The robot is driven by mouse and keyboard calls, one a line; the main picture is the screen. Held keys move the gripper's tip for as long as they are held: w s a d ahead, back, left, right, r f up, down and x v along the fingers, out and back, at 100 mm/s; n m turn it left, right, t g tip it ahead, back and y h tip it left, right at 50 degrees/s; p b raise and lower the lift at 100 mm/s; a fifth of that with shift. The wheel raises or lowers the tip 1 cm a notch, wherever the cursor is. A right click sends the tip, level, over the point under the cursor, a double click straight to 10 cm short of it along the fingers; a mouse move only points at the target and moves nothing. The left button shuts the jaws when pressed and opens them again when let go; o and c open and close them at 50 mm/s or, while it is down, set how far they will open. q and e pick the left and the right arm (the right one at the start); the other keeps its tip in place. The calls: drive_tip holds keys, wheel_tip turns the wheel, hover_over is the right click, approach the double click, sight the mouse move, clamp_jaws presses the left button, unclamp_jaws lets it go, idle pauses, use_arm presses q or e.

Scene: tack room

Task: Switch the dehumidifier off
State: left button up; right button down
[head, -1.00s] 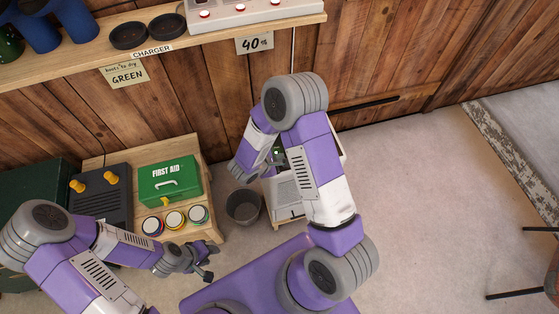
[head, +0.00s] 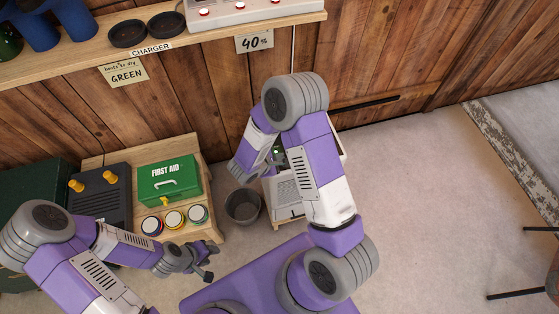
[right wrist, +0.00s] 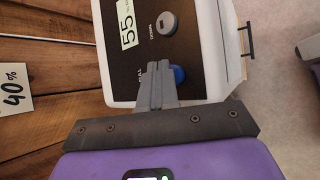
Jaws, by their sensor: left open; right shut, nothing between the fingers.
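My left gripper (head: 209,262) is open and empty, in front of the low wooden stand, away from the dehumidifier.
A grey bucket (head: 243,206) stands left of the dehumidifier. The low stand (head: 208,168) holds a green first aid box (head: 169,180) and several round tins. A shelf (head: 80,65) with a charger runs along the wall above.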

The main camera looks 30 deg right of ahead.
drive_tip(key=shift+f, duration=0.3)
drive_tip(key=shift+b, duration=0.3)
drive_tip(key=shift+r, duration=0.5)
idle(0.3)
wheel_tip(320, 180, up, 6)
drive_tip(key=p, duration=0.3)
drive_tip(key=shift+p, duration=0.4)
